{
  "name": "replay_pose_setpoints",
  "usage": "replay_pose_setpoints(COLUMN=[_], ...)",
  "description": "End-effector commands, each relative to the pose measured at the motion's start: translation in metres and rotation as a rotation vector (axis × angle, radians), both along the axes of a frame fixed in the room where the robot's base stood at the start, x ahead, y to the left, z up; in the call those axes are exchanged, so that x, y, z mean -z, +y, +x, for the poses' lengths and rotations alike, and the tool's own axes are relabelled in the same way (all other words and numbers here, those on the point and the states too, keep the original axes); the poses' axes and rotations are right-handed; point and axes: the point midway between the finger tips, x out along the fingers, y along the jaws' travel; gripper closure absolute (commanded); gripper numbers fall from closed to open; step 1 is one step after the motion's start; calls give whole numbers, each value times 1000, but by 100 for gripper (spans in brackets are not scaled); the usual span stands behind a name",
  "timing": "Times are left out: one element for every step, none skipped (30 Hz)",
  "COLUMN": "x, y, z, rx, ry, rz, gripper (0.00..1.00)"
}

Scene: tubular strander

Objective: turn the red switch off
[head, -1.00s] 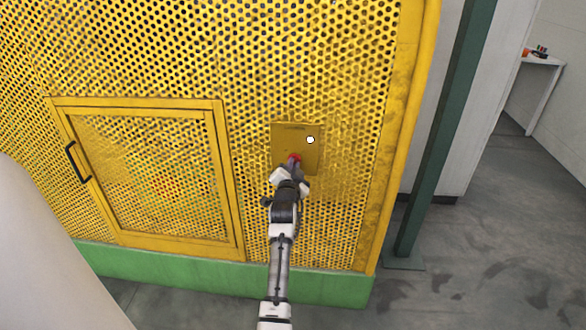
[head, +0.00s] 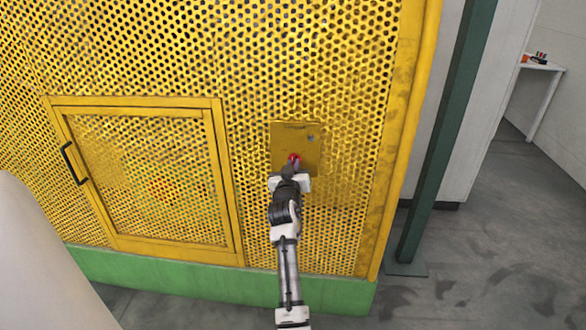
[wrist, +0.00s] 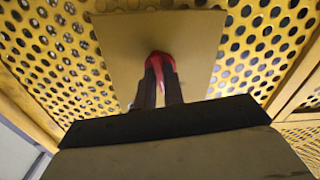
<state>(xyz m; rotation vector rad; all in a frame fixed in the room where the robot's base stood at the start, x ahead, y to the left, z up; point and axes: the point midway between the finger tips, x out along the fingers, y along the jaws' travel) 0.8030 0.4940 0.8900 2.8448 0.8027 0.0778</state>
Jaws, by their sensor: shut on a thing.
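The red switch (head: 293,157) sits on a yellow plate (head: 284,140) fixed to the perforated yellow guard. My gripper (head: 292,166) reaches up to it from below. In the wrist view my gripper's two dark fingers (wrist: 160,72) are closed on the red switch (wrist: 160,57), one on each side, and hide part of it. A small round lamp (head: 310,138) at the plate's upper right looks dull grey. The exact angle of the switch handle is hard to make out.
A framed yellow door (head: 150,180) with a black handle (head: 74,163) is left of the plate. A green base (head: 190,279) runs below the guard. A dark green post (head: 447,130) stands to the right. Grey floor is clear at the lower right.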

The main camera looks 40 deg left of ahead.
Motion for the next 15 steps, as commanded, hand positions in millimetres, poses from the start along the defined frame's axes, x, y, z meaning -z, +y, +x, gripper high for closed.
replay_pose_setpoints(x=[1, 1, 1, 1, 1, 1, 1, 0, 0, 0, 0, 0, 0, 0, 0], y=[-1, -1, -1, -1, -1, -1, -1, -1, -1, 0, -1, -1, -1, 0, -1], z=[0, 1, 1, 1, 1, 1, 1, 1, 1, 0, 0, 1, 0, 0, 1], rx=[2, 3, 1, 2, 2, 1, 1, 0, 2, 0, 1, 2, 1, 1, 1], ry=[-22, -37, -58, -72, -86, -105, -120, -133, -150, -164, -175, -191, -202, -213, -227], rz=[-42, -65, -97, -122, -146, -175, -199, -220, -250, -270, -291, -317, -336, -354, -376], gripper=[100, 100, 100, 100, 100, 100, 100, 100, 100, 100, 100, 100, 100, 100, 100])
